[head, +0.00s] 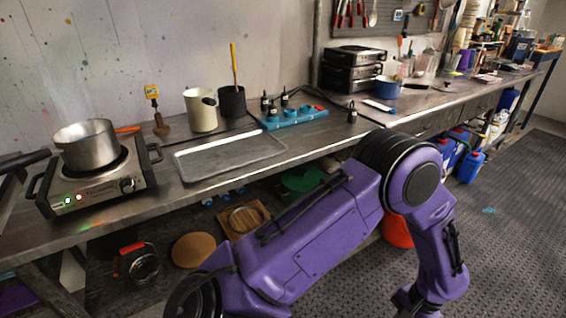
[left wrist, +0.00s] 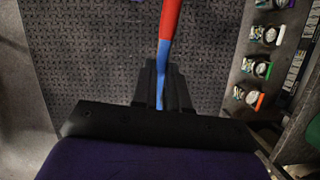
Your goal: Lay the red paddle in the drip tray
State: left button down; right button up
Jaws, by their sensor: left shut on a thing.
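In the left wrist view my left gripper (left wrist: 161,78) is shut on the red paddle (left wrist: 170,18). The blue part of its shaft is between the fingers and the red part runs up out of the top of the picture, so its far end is hidden. It is over the dark textured floor. A purple arm of mine fills the front and bends down to the right, away from the tray. Neither gripper shows clearly in the head view.
A pot (head: 88,150) stands on a hot plate (head: 105,189) left of the tray. A cream jug (head: 201,112), a dark bucket (head: 232,103) with a yellow stick, and a blue rack (head: 290,118) with bottles stand behind. In the wrist view, several small items line the right edge.

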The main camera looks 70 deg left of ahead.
aim_at(232, 156)
jog(key=u, duration=1.75)
